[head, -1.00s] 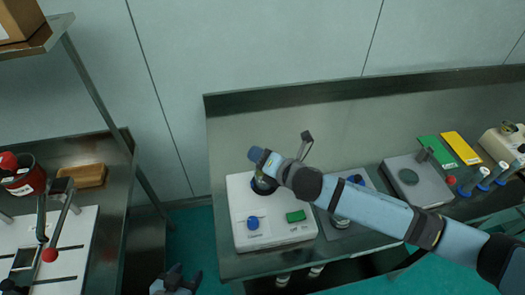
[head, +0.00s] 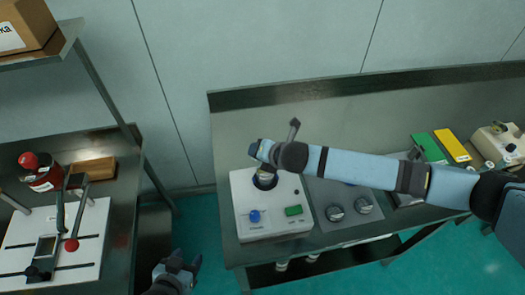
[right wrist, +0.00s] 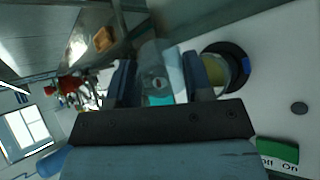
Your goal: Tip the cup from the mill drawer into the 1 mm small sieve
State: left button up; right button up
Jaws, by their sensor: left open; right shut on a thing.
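My right gripper (head: 258,150) is above the white machine (head: 245,222) in the head view and hides part of what it holds. In the right wrist view, the gripper (right wrist: 160,75) is shut on a see-through greyish cup (right wrist: 155,62), which lies between the two dark fingers. The cup's contents are not clear. Beside it is a round black ring (right wrist: 240,62) with a yellowish inside, on the white machine. The ring (head: 265,184) also shows just below the gripper in the head view. My left gripper (head: 178,268) is open and empty at the bottom, between the tables.
The white machine has a blue knob (head: 254,216) and a green switch (head: 293,210). Green (head: 428,147) and yellow (head: 452,145) sheets lie farther right. A shelf with a box (head: 22,28) stands left.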

jog(key=shift+w+a+r+g+h, duration=0.2)
jog(key=shift+r+g+h, duration=0.1)
jog(key=shift+g+h, duration=0.5)
jog(key=r+g+h, duration=0.1)
jog(key=g+h, duration=0.1)
jog(key=shift+a+r+g, duration=0.1)
jog(key=shift+r+g, duration=0.2)
jog(key=shift+r, duration=0.05)
jog(key=r+g+h, duration=0.1)
jog(key=g+h, duration=0.2)
jog(key=shift+r, duration=0.4)
